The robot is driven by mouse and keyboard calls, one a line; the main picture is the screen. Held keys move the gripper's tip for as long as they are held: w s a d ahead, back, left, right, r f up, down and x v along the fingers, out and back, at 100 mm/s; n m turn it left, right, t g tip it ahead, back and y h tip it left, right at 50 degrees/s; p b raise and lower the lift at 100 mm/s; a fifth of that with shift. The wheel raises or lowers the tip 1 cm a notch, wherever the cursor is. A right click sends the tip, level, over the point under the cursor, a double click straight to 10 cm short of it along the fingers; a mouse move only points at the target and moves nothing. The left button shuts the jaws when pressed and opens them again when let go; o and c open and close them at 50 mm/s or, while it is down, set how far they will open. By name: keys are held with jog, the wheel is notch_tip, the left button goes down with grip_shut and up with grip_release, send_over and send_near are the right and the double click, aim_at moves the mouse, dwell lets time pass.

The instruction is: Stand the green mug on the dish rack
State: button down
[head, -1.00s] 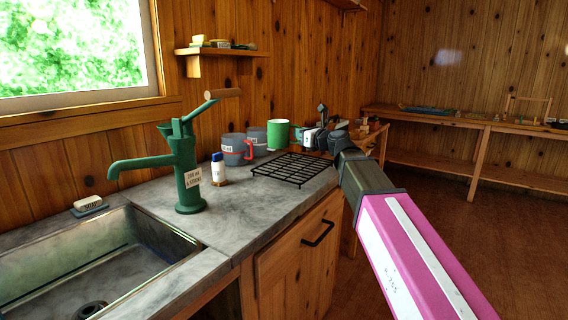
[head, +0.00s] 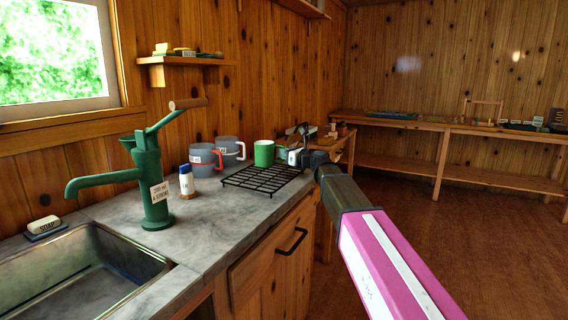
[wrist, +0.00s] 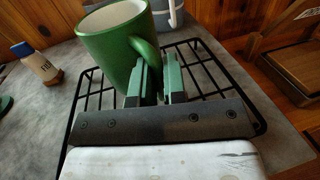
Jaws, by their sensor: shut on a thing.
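The green mug (head: 264,153) is roughly upright at the far side of the dish rack, a black wire grid (head: 262,180) on the counter. My gripper (wrist: 160,78) is shut on the mug's handle, with the mug body (wrist: 118,55) to the left of the fingers in the wrist view. The rack's wires (wrist: 84,101) show below the mug and fingers. Whether the mug's base touches the wires or is just above them I cannot tell. In the head view my gripper (head: 287,156) is right of the mug and small.
The rack's near part is empty.

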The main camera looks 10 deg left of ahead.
jog(key=shift+f, duration=1.85)
jog(key=shift+f, duration=0.1)
jog(key=c, duration=1.2)
grip_release()
jog(key=shift+s+d, duration=0.2)
jog(key=shift+d, duration=0.05)
jog(key=v, duration=1.1)
jog(key=shift+s+d, duration=0.1)
jog(key=shift+d, duration=0.15)
jog(key=o, duration=1.2)
